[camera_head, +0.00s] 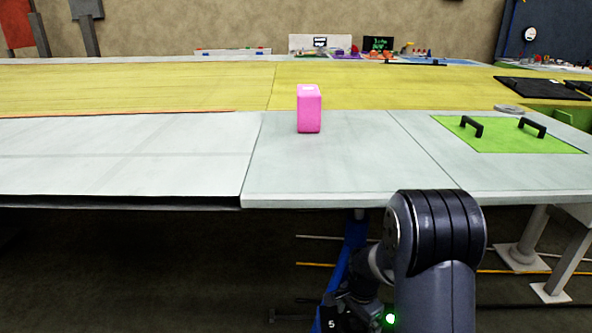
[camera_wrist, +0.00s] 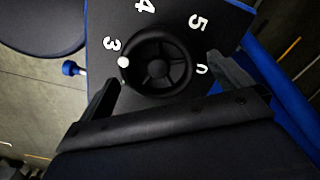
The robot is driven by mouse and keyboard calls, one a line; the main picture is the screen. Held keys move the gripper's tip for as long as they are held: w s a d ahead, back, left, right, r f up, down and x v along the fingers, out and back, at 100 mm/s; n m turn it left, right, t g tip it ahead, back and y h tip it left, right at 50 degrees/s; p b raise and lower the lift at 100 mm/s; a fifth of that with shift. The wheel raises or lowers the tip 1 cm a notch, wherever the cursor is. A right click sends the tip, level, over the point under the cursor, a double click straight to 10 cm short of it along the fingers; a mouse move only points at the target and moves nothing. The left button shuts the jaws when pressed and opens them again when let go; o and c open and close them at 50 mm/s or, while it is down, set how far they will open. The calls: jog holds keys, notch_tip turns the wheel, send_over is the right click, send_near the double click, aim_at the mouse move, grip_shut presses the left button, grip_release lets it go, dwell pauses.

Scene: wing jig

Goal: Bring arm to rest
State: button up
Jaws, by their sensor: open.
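My arm shows in the head view, folded low in front of the table's front edge, with its rounded dark joint uppermost at the lower right. I cannot make out the fingers of my gripper in the head view. In the wrist view my gripper (camera_wrist: 164,70) is open, with its two dark fingers apart and nothing held between them. Behind the fingers is a dark panel with a round black part and white numbers. I cannot tell whether the fingers touch it.
A pink block (camera_head: 309,112) stands upright on the pale table (camera_head: 340,175). A green plate (camera_head: 510,138) with two black handles lies at the right. A yellow surface (camera_head: 150,88) spans behind. The pale tabletop left of the block is clear.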

jog(key=shift+f, duration=0.4)
